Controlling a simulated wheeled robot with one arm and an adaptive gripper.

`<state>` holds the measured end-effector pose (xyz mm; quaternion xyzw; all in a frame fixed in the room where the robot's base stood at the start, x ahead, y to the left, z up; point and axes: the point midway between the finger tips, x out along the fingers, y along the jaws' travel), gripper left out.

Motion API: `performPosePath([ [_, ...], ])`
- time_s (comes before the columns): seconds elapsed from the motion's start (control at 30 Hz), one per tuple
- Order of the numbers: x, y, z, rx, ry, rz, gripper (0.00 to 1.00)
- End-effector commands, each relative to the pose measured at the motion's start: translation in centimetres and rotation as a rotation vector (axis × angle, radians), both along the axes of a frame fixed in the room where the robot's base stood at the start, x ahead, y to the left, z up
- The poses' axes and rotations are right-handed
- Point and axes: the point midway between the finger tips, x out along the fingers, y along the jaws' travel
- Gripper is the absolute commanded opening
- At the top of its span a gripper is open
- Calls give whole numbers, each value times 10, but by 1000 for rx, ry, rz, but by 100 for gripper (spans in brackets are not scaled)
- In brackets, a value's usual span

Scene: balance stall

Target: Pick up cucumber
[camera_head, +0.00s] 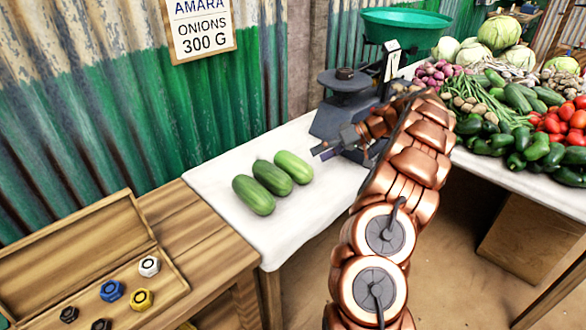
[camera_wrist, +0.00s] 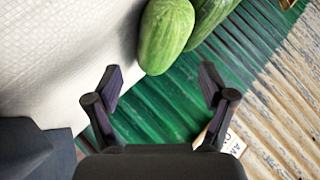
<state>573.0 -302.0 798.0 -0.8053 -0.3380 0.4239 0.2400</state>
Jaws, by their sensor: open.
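Three green cucumbers lie side by side on the white-covered table (camera_head: 225,182): a left one (camera_head: 253,195), a middle one (camera_head: 272,178) and a right one (camera_head: 294,167). My gripper (camera_head: 318,152) is to the right of the right cucumber, apart from it and in front of the scale. In the wrist view my gripper (camera_wrist: 160,82) is open and empty. One cucumber (camera_wrist: 166,35) shows just beyond the fingertips, near the middle, with part of a second cucumber (camera_wrist: 208,22) to its right. The third cannot be made out there.
A dark scale (camera_head: 345,105) with a green bowl (camera_head: 405,22) stands right behind my gripper. Vegetables crowd the right table. A wooden box (camera_head: 85,255) with several hex weights is at lower left. A corrugated wall (camera_head: 110,110) bounds the back.

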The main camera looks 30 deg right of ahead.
Motion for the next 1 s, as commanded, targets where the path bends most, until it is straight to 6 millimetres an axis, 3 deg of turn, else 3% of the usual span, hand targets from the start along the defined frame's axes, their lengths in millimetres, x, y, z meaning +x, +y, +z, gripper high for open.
performPosePath([
  [0.7, 40, 47, -27, 0, 1, 0, 82],
  [0.93, 40, 49, -28, 0, 1, 0, 82],
  [1.0, 40, 49, -28, 0, 1, 0, 76],
])
